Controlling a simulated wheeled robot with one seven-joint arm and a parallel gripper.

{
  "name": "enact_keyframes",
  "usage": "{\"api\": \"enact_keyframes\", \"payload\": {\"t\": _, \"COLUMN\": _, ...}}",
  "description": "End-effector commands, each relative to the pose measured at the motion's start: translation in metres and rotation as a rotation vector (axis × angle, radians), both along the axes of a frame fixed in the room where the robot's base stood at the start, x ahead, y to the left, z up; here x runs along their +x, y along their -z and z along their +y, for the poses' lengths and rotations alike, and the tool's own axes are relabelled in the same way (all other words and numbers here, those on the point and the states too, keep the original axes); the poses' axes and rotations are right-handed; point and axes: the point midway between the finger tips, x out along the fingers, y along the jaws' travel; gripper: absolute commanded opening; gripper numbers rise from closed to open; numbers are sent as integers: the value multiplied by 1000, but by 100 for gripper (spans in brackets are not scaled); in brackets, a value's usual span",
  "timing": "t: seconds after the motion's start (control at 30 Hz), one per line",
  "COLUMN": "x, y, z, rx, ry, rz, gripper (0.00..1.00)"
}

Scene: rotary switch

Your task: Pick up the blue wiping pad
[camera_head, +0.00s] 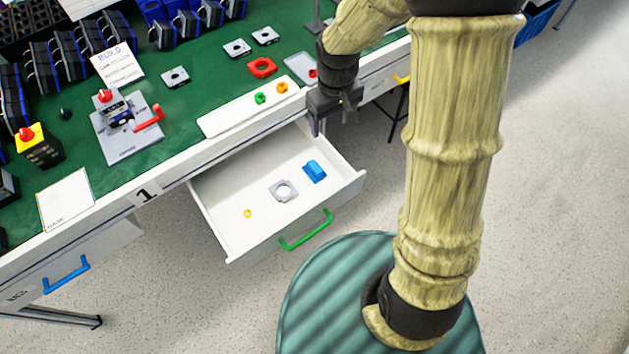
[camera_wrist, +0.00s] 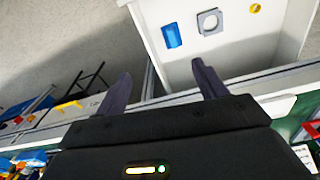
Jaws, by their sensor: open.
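The blue wiping pad (camera_head: 315,171) lies in the open white drawer (camera_head: 234,242), toward its right side. It also shows in the wrist view (camera_wrist: 172,36), beyond and between my fingertips. My gripper (camera_head: 330,125) hangs above the table's front edge at the drawer's back right corner. In the wrist view my gripper (camera_wrist: 160,80) has its two dark fingers wide apart with nothing between them. The pad is apart from the fingers.
A grey square ring (camera_head: 284,190) and a small yellow ring (camera_head: 248,213) lie in the same drawer. The drawer has a green handle (camera_head: 306,231). On the green tabletop, a white tray (camera_head: 232,121) holds small coloured parts. A red-handled switch (camera_head: 150,118) stands at left.

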Motion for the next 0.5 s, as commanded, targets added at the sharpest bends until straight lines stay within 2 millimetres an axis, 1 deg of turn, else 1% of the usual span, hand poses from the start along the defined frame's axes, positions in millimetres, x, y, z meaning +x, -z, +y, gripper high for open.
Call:
{"api": "enact_keyframes", "payload": {"t": 0.03, "x": 7, "y": 31, "z": 10, "rx": -2, "ry": -34, "rz": 13, "gripper": 71}}
{"api": "enact_keyframes", "payload": {"t": 0.1, "x": 12, "y": 47, "z": 20, "rx": -4, "ry": -71, "rz": 28, "gripper": 71}}
{"api": "enact_keyframes", "payload": {"t": 0.17, "x": 16, "y": 56, "z": 26, "rx": -6, "ry": -93, "rz": 36, "gripper": 71}}
{"api": "enact_keyframes", "payload": {"t": 0.27, "x": 19, "y": 62, "z": 31, "rx": -8, "ry": -114, "rz": 44, "gripper": 71}}
{"api": "enact_keyframes", "payload": {"t": 0.5, "x": 19, "y": 60, "z": 32, "rx": -8, "ry": -119, "rz": 46, "gripper": 71}}
